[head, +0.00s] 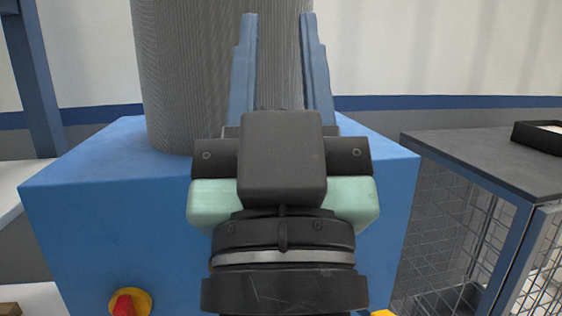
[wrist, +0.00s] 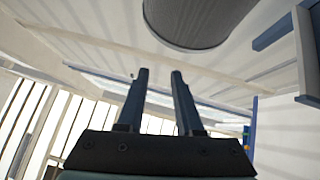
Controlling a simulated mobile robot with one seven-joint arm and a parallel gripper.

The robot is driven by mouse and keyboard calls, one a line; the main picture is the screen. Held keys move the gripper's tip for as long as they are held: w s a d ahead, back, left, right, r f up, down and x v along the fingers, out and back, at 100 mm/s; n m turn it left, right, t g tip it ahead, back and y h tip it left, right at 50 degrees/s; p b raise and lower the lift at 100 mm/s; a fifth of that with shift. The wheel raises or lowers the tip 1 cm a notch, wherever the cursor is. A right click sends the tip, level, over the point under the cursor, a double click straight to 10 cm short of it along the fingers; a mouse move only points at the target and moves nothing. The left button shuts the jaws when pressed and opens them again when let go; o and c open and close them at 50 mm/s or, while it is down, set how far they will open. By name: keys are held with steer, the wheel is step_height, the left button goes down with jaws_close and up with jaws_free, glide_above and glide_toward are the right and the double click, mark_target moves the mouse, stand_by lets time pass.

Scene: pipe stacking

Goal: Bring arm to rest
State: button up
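My gripper (head: 279,22) is raised in the middle of the head view, its two blue-grey fingers pointing up and held apart. Nothing shows between the fingertips except the background. In the wrist view my gripper (wrist: 161,75) also shows as two separate fingers with empty space between them. It appears in front of a large grey ribbed cylinder (head: 180,70) standing on a blue box-shaped base (head: 90,190). The cylinder also shows in the wrist view (wrist: 195,22), above the fingers. No pipes can be made out with certainty.
A dark-topped table (head: 470,155) with wire mesh sides stands at the right, with a black tray (head: 538,136) on it. A red knob on a yellow ring (head: 127,304) sits on the base's front. A blue post (head: 35,80) and a pale surface (head: 10,188) are at the left.

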step_height(320, 180, up, 40)
steer(key=s+p, duration=0.1)
steer(key=p, duration=3.6)
steer(key=shift+s+r+m+t, duration=0.15)
steer(key=shift+s+m+t, duration=0.15)
steer(key=shift+s+t, duration=0.1)
steer(key=shift+o, duration=0.4)
steer(key=shift+r+p, duration=0.25)
steer(key=shift+p, duration=0.25)
steer(key=o, duration=0.5)
steer(key=shift+c, duration=1.7)
